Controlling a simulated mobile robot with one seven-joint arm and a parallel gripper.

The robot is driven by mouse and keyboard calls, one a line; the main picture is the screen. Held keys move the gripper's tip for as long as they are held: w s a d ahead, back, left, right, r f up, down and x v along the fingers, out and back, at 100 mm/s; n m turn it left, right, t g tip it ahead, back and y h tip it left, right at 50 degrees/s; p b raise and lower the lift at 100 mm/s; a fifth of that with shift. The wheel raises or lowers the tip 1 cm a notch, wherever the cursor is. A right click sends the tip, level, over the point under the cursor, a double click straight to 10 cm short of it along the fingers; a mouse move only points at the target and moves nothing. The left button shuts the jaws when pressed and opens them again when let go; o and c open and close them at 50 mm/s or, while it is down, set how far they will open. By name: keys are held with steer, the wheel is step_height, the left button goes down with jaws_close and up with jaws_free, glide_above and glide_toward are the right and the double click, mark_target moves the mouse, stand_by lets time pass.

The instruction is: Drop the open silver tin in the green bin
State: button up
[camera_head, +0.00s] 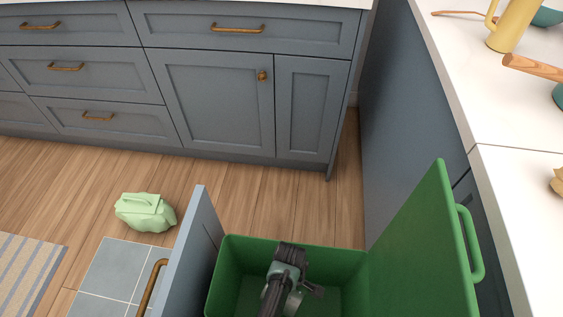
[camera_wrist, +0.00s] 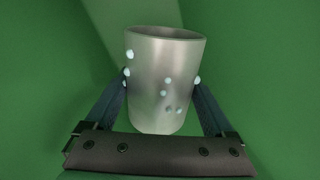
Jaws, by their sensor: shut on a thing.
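The open silver tin (camera_wrist: 165,85) shows in the wrist view, between the two fingers of my gripper (camera_wrist: 162,90). Its open rim faces up in the picture, and a few pale dots show on and around it. My gripper is shut on the tin's sides. Green surfaces fill the background there. In the head view, my gripper (camera_head: 291,291) is over and partly within the opening of the green bin (camera_head: 300,242). The tin cannot be made out in the head view. The bin's green lid (camera_head: 425,240) stands open at the right.
A grey-blue front panel with a brass handle (camera_head: 150,285) stands just left of the bin. A pale green bag-like object (camera_head: 146,212) lies on the wooden floor. Closed grey cabinets (camera_head: 215,100) line the back. A white counter (camera_head: 510,130) with utensils runs along the right.

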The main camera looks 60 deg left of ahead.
step_height(320, 180, down, 8)
steer(key=b, duration=0.4)
steer(key=shift+f, duration=0.15)
steer(key=shift+b, duration=0.3)
steer(key=shift+f+b, duration=0.55)
steer(key=shift+f, duration=0.1)
steer(key=o, duration=1.2)
steer(key=shift+r, duration=0.15)
steer(key=r+p, duration=0.2)
steer(key=r, duration=0.2)
steer(key=w+r+p, duration=0.1)
steer(key=r+p, duration=0.2)
steer(key=r, duration=0.1)
steer(key=a+r+p, duration=0.1)
steer(key=r+p, duration=0.2)
steer(key=r, duration=0.1)
steer(key=shift+w+r, duration=0.4)
